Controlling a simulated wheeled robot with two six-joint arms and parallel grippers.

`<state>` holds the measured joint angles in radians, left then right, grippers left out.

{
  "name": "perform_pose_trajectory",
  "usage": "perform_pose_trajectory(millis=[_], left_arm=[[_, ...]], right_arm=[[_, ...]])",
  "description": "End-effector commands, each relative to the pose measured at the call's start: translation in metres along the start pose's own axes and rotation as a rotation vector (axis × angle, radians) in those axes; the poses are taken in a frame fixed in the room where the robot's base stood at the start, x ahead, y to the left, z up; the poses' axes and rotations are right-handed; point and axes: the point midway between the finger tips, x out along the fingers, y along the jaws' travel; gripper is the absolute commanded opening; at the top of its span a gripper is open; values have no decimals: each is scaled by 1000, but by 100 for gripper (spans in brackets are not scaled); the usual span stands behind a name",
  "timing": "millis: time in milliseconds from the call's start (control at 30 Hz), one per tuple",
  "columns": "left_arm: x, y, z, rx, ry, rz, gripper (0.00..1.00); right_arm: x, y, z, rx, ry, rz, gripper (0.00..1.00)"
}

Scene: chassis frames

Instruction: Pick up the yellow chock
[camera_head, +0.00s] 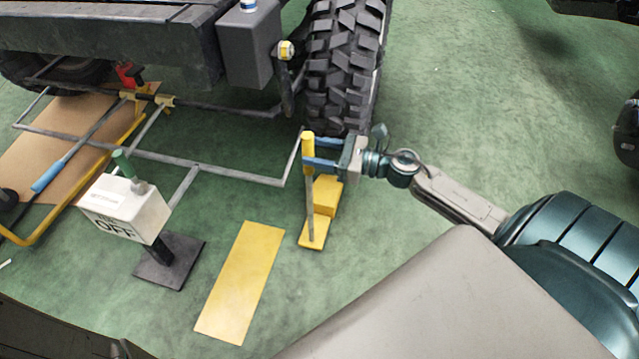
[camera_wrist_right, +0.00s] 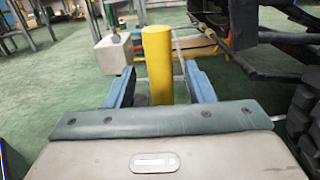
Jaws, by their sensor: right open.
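The yellow chock (camera_head: 325,195) stands on the green floor just in front of the big black tyre. Its upright grey rod carries a yellow handle (camera_head: 308,145) at the top. My right gripper (camera_head: 312,152) is open at the height of the handle, with its blue fingers reaching toward it. In the right wrist view the handle (camera_wrist_right: 158,65) stands upright between the two blue fingers (camera_wrist_right: 158,88), with a gap showing on either side. The chock's base is hidden in that view. My left gripper is not in view.
The knobbly tyre (camera_head: 342,65) and vehicle frame stand behind the gripper. A white box marked OFF (camera_head: 125,208) stands on a dark base to the left. A flat yellow plate (camera_head: 240,283) lies on the floor. Grey tubing (camera_head: 225,172) runs close left of the chock.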

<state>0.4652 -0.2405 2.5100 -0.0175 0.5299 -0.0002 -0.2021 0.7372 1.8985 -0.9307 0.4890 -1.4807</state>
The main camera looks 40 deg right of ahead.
Motion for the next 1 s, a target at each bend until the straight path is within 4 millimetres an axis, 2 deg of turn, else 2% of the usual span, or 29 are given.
perform_pose_trajectory(millis=[200,567,800,1000], left_arm=[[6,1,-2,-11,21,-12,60],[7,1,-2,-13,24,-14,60],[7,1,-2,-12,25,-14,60],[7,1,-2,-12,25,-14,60]], right_arm=[[21,0,0,0,-3,-1,49],[25,0,0,0,1,-1,49],[25,0,0,1,1,-1,2],[25,0,0,1,1,-1,0]])
